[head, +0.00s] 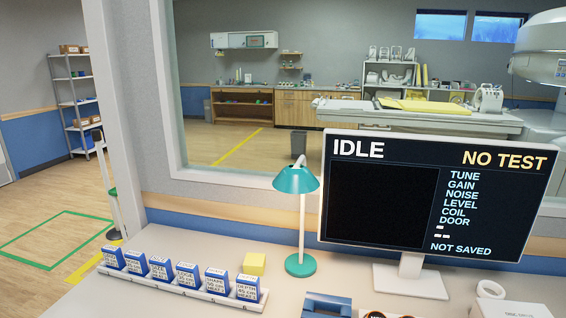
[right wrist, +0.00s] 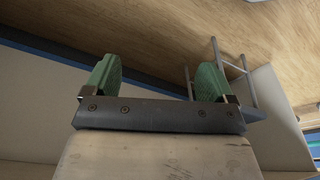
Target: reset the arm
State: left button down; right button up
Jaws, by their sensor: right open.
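My right gripper (right wrist: 158,80) shows in the right wrist view with its two green fingers wide apart and nothing between them. Beyond the fingers are a pale panel, a wooden surface and grey metal bars, seen at a tilt. No gripper shows in the head view, and my left gripper is in neither view.
A desk (head: 190,245) holds a rack of blue boxes (head: 180,280), a yellow block (head: 254,264), a teal lamp (head: 297,182) and a monitor (head: 383,215) reading IDLE and NO TEST. Behind a window is a room with a scanner bed (head: 420,116). Open floor lies left.

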jog(key=s+d+f+b, duration=0.1)
jog(key=s+f+b, duration=0.1)
jog(key=s+f, duration=0.6)
jog(key=s+d+f+g+b, duration=0.1)
jog(key=s+d+f+b, duration=0.1)
jog(key=s+f, duration=0.6)
notch_tip(320, 180, down, 5)
jog(key=shift+s+f, duration=0.1)
jog(key=shift+s, duration=0.15)
